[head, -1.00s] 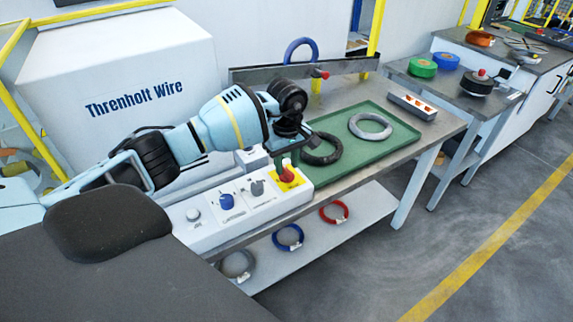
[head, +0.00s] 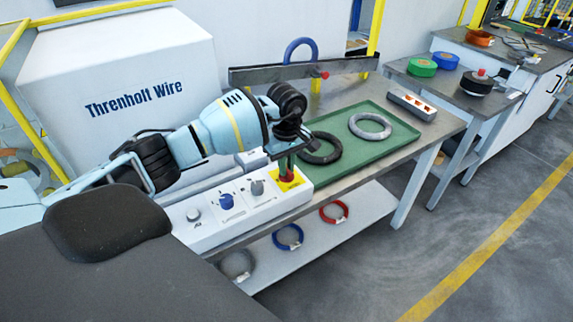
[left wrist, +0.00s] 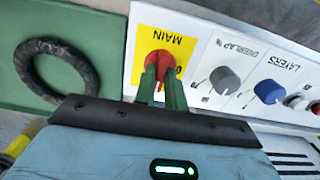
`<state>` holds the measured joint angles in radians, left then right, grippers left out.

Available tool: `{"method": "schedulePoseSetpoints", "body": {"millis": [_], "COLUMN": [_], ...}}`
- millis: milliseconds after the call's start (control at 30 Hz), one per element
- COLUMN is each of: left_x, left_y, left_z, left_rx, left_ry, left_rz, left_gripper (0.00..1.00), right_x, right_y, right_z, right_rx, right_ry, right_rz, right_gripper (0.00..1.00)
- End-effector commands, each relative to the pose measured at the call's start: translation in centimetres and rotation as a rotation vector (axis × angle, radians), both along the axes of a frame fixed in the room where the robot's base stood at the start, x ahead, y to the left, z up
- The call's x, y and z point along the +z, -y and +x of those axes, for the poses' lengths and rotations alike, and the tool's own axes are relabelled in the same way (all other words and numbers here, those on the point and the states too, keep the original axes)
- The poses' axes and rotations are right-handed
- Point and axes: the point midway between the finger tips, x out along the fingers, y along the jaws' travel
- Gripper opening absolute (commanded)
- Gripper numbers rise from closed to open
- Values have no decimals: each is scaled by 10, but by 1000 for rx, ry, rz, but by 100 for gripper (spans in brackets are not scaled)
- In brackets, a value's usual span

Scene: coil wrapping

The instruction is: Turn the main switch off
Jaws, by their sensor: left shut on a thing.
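The main switch is a red knob (left wrist: 158,60) on a yellow plate marked MAIN (left wrist: 184,46). In the head view the knob (head: 287,178) sits at the right end of the white control panel (head: 207,240), mostly hidden by my gripper. My left gripper (head: 286,165) points down at it, and its green fingers (left wrist: 162,88) are shut on the knob, one on each side. The knob's exact angle is hard to tell behind the fingers. My right gripper is not in view.
A grey knob (head: 257,187) and a blue knob (head: 226,201) stand beside the switch on the panel. A large white box (head: 130,60) stands at the left.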

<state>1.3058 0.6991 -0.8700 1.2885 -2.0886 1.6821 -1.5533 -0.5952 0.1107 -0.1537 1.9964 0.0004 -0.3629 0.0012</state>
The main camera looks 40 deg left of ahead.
Motion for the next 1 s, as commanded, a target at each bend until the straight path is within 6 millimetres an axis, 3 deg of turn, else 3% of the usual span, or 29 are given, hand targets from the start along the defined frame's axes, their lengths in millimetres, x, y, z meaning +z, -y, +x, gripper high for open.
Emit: {"method": "schedulePoseSetpoints", "body": {"millis": [367,1000], "left_x": [2,3], "left_y": [0,0], "left_z": [0,1], "left_rx": [202,806], "left_ry": [1,3], "left_rz": [0,-2], "left_gripper": [0,0], "right_x": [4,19], "right_y": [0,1], "right_z": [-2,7], "right_rx": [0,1], "right_ry": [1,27], "right_rz": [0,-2], "right_gripper": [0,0]}}
